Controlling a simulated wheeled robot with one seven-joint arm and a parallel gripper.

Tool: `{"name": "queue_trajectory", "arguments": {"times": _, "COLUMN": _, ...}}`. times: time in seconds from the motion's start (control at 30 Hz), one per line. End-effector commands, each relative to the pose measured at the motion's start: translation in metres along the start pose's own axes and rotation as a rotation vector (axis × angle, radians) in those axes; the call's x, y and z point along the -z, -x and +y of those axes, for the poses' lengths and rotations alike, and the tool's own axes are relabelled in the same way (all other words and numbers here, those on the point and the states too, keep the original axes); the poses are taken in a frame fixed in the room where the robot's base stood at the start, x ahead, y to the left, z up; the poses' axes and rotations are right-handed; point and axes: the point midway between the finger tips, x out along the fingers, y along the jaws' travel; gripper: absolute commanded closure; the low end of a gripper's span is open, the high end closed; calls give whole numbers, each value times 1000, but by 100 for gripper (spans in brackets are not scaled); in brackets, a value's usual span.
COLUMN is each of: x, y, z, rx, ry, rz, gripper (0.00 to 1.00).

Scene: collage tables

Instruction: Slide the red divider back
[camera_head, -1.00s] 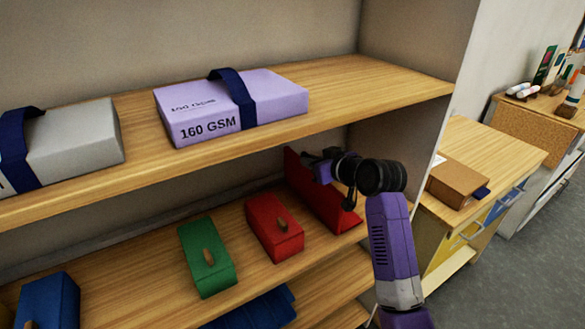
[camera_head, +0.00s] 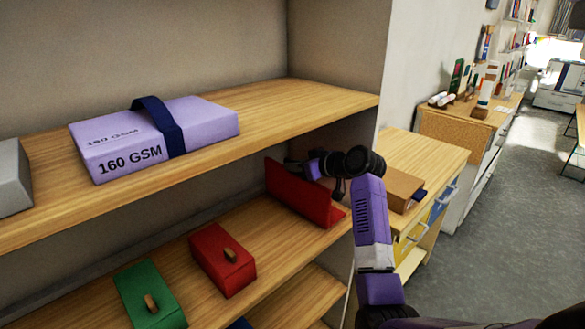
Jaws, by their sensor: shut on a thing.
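The red divider (camera_head: 287,194) is an upright red panel with a flat foot, standing on the middle shelf near its right end. My gripper (camera_head: 297,170) is at the top edge of the divider and shut on it. The fingertips are small and partly dark against the panel in this view. My purple arm comes in from the lower right, outside the shelf's front edge.
A red box (camera_head: 210,263) and a green box (camera_head: 138,300) with wooden handles sit left of the divider on the middle shelf (camera_head: 262,232). The upper shelf (camera_head: 300,105) with a purple 160 GSM pack (camera_head: 105,155) hangs above. A side wall closes the shelf at right.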

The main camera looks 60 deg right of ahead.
Motion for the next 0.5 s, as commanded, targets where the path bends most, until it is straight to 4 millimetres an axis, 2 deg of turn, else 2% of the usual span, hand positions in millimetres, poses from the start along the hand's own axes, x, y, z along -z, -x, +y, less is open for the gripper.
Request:
{"name": "queue_trajectory", "arguments": {"times": 0.1, "x": 1, "y": 0, "z": 0, "rx": -1, "ry": 0, "rz": 2, "gripper": 100}}
{"name": "queue_trajectory", "arguments": {"times": 0.13, "x": 1, "y": 0, "z": 0, "rx": -1, "ry": 0, "rz": 2, "gripper": 82}}
{"name": "queue_trajectory", "arguments": {"times": 0.23, "x": 1, "y": 0, "z": 0, "rx": -1, "ry": 0, "rz": 2, "gripper": 64}}
{"name": "queue_trajectory", "arguments": {"times": 0.5, "x": 0, "y": 0, "z": -1, "rx": 0, "ry": 0, "rz": 1, "gripper": 64}}
